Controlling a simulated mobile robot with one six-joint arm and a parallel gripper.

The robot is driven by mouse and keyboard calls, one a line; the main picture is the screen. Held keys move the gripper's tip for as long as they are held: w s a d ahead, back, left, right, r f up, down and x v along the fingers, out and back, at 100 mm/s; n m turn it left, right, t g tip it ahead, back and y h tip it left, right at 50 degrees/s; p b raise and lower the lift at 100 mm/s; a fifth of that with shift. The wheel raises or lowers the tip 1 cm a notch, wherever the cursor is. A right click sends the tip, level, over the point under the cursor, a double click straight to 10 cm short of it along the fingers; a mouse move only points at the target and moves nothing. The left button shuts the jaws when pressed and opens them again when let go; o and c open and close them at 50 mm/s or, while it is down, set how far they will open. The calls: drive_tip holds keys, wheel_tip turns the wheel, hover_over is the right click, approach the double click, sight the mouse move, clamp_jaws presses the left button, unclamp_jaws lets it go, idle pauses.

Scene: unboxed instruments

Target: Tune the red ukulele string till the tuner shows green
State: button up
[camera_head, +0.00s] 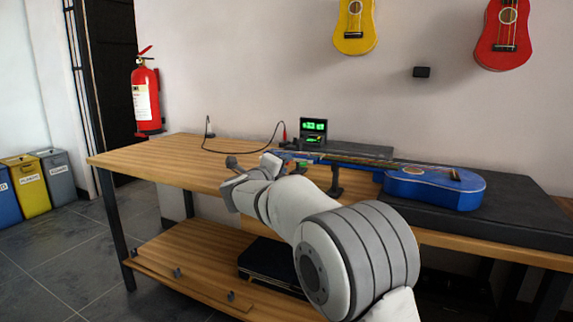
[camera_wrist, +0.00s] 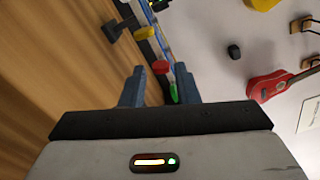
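A blue ukulele (camera_head: 435,187) lies on the bench with its neck pointing left. Its headstock end is partly hidden behind my arm in the head view. The tuner (camera_head: 313,128) stands behind the neck, its screen lit with green marks too small to read. My gripper (camera_head: 237,168) is at the headstock end. In the wrist view, my gripper's (camera_wrist: 160,70) two blue-grey fingers are apart, with the red tuning peg (camera_wrist: 160,67) appearing between their tips; I see no contact. A yellow peg (camera_wrist: 145,33) and a green peg (camera_wrist: 175,93) sit close by. The red string itself cannot be made out.
A neck support (camera_head: 335,181) stands under the neck. A dark mat (camera_head: 520,205) lies under the ukulele body. A black cable (camera_head: 235,152) loops behind on the wooden bench (camera_head: 150,153), whose left part is clear. Yellow (camera_head: 354,25) and red (camera_head: 503,35) ukuleles hang on the wall.

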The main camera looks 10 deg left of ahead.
drive_tip(key=p+v, duration=0.1)
drive_tip(key=v, duration=0.5)
drive_tip(key=shift+s+r, duration=0.1)
drive_tip(key=s+d+r+n+g+y+p, duration=0.1)
drive_tip(key=s+d+r+n+y+p, duration=0.1)
drive_tip(key=d+r+n+y+p, duration=0.4)
drive_tip(key=s+d+r+n+g+y+p, duration=0.1)
drive_tip(key=s+r+n+y+p, duration=0.2)
drive_tip(key=r+n+p, duration=0.6)
drive_tip(key=s+d+n+g+h+p, duration=0.1)
drive_tip(key=s+d+n+g+p, duration=0.2)
drive_tip(key=s+d+p, duration=0.3)
drive_tip(key=s+d+r+n+g+h+p, duration=0.1)
drive_tip(key=s+d+n+g+p, duration=0.3)
drive_tip(key=s, duration=1.2)
drive_tip(key=s+d+n+g+p, duration=0.4)
drive_tip(key=s+d+g+p, duration=0.1)
drive_tip(key=s+d+p, duration=0.4)
drive_tip(key=shift+s+d+r+h+p, duration=0.15)
drive_tip(key=shift+s+d+h+p, duration=0.2)
drive_tip(key=shift+s+p, duration=0.7)
drive_tip(key=shift+a, duration=0.1)
drive_tip(key=shift+c, duration=0.3)
clamp_jaws()
